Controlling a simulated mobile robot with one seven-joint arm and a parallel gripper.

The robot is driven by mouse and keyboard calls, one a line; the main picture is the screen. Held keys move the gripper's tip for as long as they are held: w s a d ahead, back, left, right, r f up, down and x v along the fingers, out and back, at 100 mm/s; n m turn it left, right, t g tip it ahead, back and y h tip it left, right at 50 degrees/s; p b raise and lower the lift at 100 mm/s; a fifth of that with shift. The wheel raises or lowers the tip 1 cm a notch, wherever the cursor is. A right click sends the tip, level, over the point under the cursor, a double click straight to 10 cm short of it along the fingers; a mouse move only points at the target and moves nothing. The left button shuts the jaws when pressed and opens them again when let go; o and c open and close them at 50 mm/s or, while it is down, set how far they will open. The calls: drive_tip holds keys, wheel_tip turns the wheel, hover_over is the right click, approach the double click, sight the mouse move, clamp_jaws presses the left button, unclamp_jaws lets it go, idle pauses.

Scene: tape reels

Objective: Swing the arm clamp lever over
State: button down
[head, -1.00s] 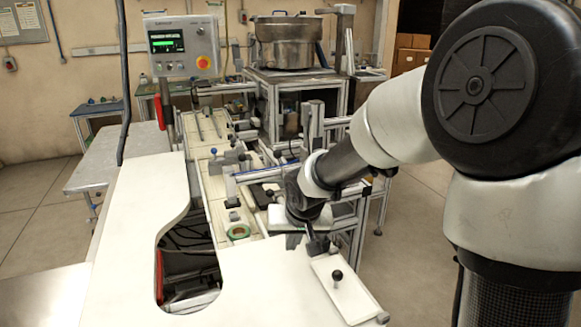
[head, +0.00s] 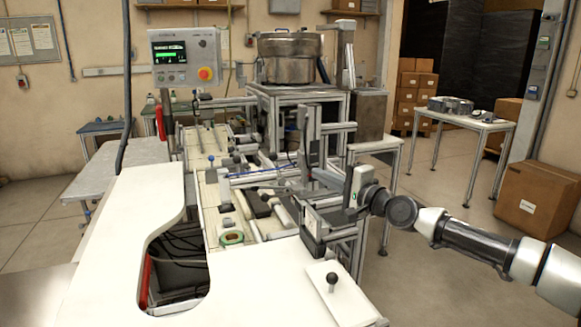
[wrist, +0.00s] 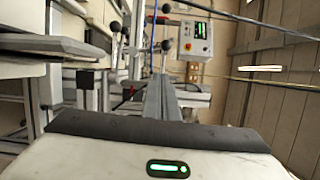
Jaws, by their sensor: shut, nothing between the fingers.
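A lever with a black ball knob (head: 332,279) stands upright on a white plate at the table's front right in the head view; I cannot tell if it is the arm clamp lever. In the wrist view a dark ball knob on a thin stem (wrist: 115,28) shows at the upper left, and another knob (wrist: 166,46) stands near the centre, beyond the fingers. My gripper (wrist: 164,88) is shut and empty, its fingers pointing ahead. In the head view its white hand (head: 357,185) is beside the metal frame, behind and above the white plate. Its fingertips are not clear there.
A control panel (head: 182,57) with a red button stands at the back left. A steel bowl (head: 290,58) is on the machine behind. The white table (head: 110,240) has a cut-out.

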sight(276, 166)
drive_tip(key=s+a+r+x, duration=0.1)
drive_tip(key=x, duration=1.1)
drive_tip(key=shift+w+a, duration=0.2)
drive_tip(key=shift+a, duration=0.2)
drive_tip(key=shift+a, duration=0.1)
